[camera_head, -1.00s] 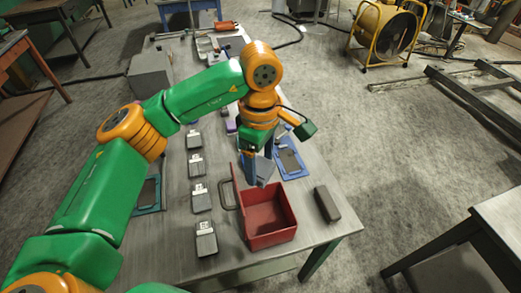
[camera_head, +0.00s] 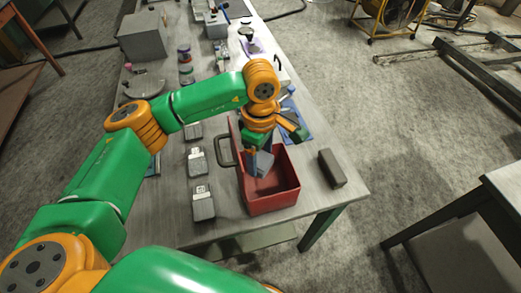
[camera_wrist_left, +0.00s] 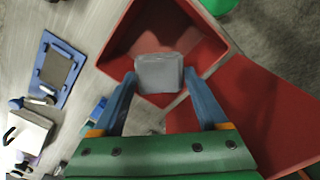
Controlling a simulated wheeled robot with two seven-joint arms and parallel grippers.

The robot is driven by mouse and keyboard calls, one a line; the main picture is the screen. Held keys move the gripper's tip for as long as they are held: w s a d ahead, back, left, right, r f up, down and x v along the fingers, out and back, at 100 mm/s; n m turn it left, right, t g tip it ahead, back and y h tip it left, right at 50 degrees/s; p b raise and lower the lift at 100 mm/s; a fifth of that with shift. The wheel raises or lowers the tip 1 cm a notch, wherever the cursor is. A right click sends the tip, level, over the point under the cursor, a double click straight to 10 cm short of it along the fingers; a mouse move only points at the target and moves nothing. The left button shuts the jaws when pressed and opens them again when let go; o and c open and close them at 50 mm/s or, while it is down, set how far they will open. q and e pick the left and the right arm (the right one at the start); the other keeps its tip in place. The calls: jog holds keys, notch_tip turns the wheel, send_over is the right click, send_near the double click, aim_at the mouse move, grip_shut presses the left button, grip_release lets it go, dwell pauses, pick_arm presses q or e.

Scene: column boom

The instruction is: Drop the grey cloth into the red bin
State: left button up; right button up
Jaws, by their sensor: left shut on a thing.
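The grey cloth (camera_head: 264,162) is a small folded-looking block held between the fingertips of my left gripper (camera_head: 257,165). In the left wrist view the cloth (camera_wrist_left: 160,72) sits between the two blue fingers of the gripper (camera_wrist_left: 160,80), which is shut on it. The red bin (camera_head: 272,203) stands open on the table, and the cloth shows over its opening. In the left wrist view the bin (camera_wrist_left: 116,58) lies behind the cloth. I cannot tell how deep the cloth is relative to the rim. My right gripper is not in view.
A dark grey block (camera_head: 332,168) lies right of the bin, near the table edge. Grey boxes with white labels (camera_head: 203,203) stand to its left. A blue tray (camera_wrist_left: 58,68) lies near the bin. A red panel (camera_wrist_left: 265,110) is beside the bin.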

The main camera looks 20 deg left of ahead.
aim_at(260, 160)
pick_arm(q)
jog(key=o, duration=1.2)
jog(key=shift+o, duration=0.2)
jog(key=shift+r, duration=0.1)
jog(key=shift+r, duration=0.35)
notch_tip(260, 160, up, 6)
jog(key=shift+r+b, duration=0.15)
jog(key=shift+b, duration=0.85)
